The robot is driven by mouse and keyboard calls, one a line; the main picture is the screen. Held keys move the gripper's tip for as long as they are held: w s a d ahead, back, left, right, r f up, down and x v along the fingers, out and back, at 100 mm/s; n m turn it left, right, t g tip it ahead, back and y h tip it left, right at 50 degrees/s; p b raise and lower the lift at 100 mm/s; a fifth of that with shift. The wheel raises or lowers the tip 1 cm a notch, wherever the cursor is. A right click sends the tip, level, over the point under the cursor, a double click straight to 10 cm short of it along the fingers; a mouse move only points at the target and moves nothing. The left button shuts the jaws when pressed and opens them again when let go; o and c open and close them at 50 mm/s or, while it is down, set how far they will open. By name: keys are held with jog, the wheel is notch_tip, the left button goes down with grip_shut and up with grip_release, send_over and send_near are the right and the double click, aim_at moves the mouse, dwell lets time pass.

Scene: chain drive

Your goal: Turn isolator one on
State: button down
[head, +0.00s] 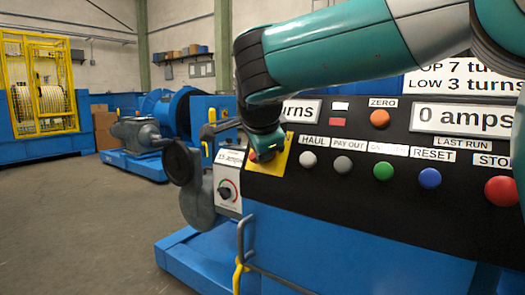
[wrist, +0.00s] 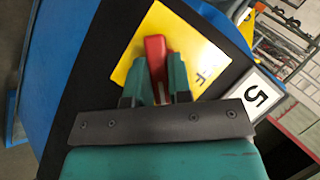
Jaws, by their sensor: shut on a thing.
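A red isolator handle (wrist: 155,48) stands on a square yellow plate (wrist: 210,58) on the black panel. My gripper (wrist: 160,72) is shut on the handle, one teal finger on each side. In the head view my gripper (head: 265,152) reaches down to the yellow plate (head: 286,150) at the panel's left end, covering most of the handle. No isolator number is readable, and I cannot tell the handle's exact setting.
Right of the plate are several push buttons, among them a white haul button (head: 308,159) and a red stop button (head: 501,191). A grey box with a dark rotary knob (head: 226,192) stands left of the panel. Open floor (head: 80,225) lies further left.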

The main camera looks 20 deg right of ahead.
jog(key=c, duration=1)
grip_release()
jog(key=shift+c, duration=0.2)
jog(key=shift+r, duration=0.1)
jog(key=p+v, duration=0.8)
jog(key=v, duration=0.9)
